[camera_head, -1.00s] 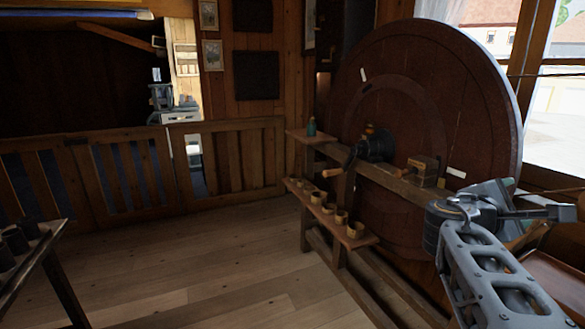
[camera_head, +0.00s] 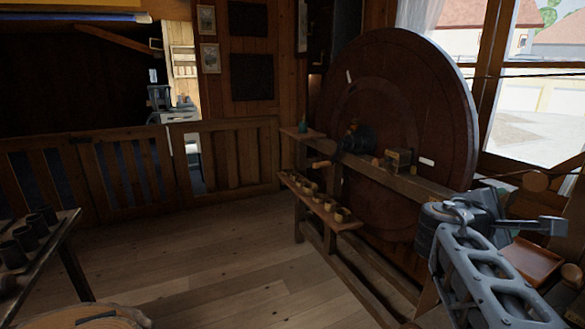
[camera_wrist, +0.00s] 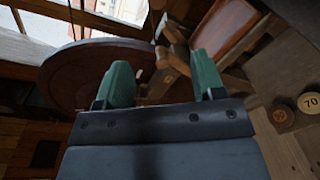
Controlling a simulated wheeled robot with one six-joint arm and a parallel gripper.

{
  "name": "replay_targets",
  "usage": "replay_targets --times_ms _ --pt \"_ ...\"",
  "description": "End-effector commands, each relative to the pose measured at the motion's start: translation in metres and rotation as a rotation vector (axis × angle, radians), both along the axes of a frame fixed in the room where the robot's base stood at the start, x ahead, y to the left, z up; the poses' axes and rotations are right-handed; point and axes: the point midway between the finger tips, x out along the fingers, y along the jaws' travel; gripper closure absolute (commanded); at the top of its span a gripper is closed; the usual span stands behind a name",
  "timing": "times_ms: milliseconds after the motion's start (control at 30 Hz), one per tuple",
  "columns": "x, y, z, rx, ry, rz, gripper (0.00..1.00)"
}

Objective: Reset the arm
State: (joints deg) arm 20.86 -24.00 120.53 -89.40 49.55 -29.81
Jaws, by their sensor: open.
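My gripper (camera_wrist: 163,82) is open and empty in the wrist view, its two green fingers wide apart. Nothing is between the fingers; the large wheel and wooden furniture show beyond them. My arm (camera_head: 485,265) is folded at the lower right of the head view, in front of the window side. The fingers cannot be made out in the head view.
A large dark wooden wheel (camera_head: 440,110) stands behind a wooden bench (camera_head: 420,190) whose lower shelf holds several small yellowish pieces (camera_head: 317,198). A table with dark cylinders (camera_head: 38,225) is at left. A round wooden top (camera_head: 125,316) is at bottom left. Floor between is clear.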

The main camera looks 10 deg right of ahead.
Motion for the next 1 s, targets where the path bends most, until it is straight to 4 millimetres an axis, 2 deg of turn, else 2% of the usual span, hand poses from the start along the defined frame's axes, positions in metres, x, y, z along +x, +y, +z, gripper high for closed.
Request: replay_targets --times_ms 267,467,567,800,900,1000 --pt "0.003 0.024 -0.024 0.244 -0.106 0.01 0.37" --pt "0.001 0.058 -0.053 0.532 -0.214 -0.014 0.37" --pt "-0.001 0.086 -0.07 0.727 -0.274 -0.049 0.37" --pt "-0.021 0.182 -0.108 1.275 -0.39 -0.25 0.37" --pt "-0.031 0.214 -0.115 1.433 -0.411 -0.345 0.37" --pt "-0.038 0.236 -0.12 1.541 -0.419 -0.422 0.37"
